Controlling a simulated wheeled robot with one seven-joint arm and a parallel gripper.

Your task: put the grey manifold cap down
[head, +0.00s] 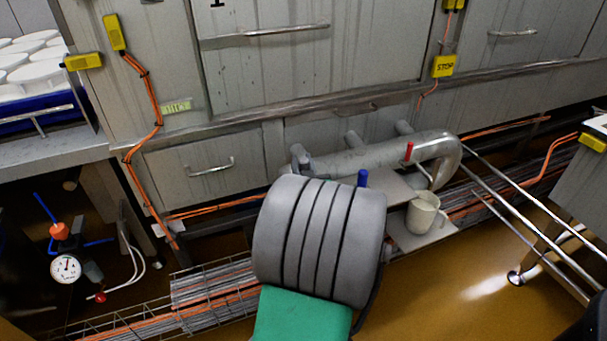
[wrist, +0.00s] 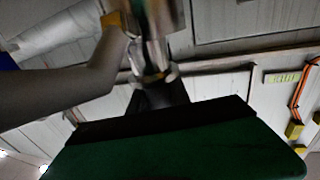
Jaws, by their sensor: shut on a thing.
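In the wrist view my gripper (wrist: 152,58) is shut on a blurred greyish piece at the top of the picture, which I take to be the grey manifold cap (wrist: 158,14). Its outline is not clear. In the head view my own grey, ringed arm hides the gripper and the cap. The silver manifold pipe (head: 378,157), with several short stubs, runs behind the arm along the wall. A blue piece (head: 362,178) and a red piece (head: 408,151) stand up near it.
A pale mug (head: 422,213) stands on a small grey shelf (head: 405,240) right of my arm. Metal rails (head: 520,225) slope across the right. A wire tray (head: 215,284) with orange cables runs low along the wall. A pressure gauge (head: 65,269) is at lower left. Open floor lies at lower right.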

